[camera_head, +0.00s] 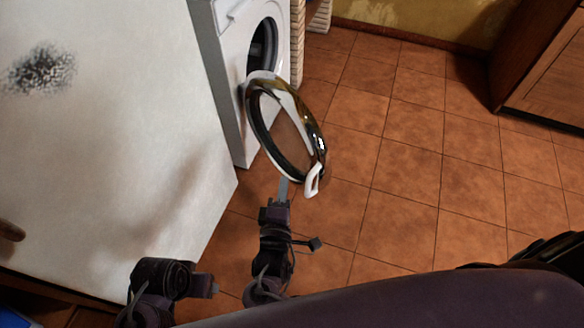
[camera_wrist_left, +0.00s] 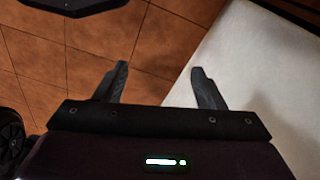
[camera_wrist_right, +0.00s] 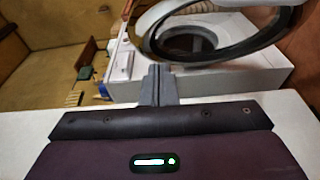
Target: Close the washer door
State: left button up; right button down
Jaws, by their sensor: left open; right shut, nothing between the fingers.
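The white washer (camera_head: 232,80) stands at the upper middle of the head view, its round opening (camera_head: 264,42) showing. Its round door (camera_head: 287,130), with a dark rim, clear glass and a white handle (camera_head: 313,180), stands open, swung out over the floor. In the right wrist view the door rim (camera_wrist_right: 240,47) crosses the top in front of the washer. My right gripper (camera_head: 283,186) is shut and empty, its tips close to the door's lower edge; I cannot tell if they touch. My left gripper (camera_wrist_left: 160,86) is open and empty over the floor, apart from the door.
A large white surface (camera_head: 110,140) with a dark speckled patch fills the left, beside the washer. Tiled floor (camera_head: 410,150) is free to the right. A wooden cabinet (camera_head: 550,75) stands at the upper right. A wicker-like item (camera_head: 319,15) is behind the washer.

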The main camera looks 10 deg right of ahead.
jog(key=b, duration=0.2)
send_near(303, 135)
jog(key=w+a, duration=0.2)
jog(key=w, duration=0.1)
jog(key=w+d, duration=0.2)
jog(key=d, duration=0.1)
jog(key=shift+w+f, duration=0.1)
jog(key=shift+f, duration=0.05)
jog(key=shift+w+d, duration=0.2)
jog(key=shift+d, duration=0.3)
pick_arm(q)
jog(key=shift+w+d+f+t+h, duration=0.2)
jog(key=shift+w+d+t, duration=0.15)
jog(key=shift+d, duration=0.2)
jog(key=shift+w+d+f+t+h, duration=0.1)
jog(key=shift+w+d+t+h, duration=0.1)
jog(key=shift+w+d+t, duration=0.25)
jog(key=shift+s+d, duration=0.1)
jog(key=shift+s, duration=0.1)
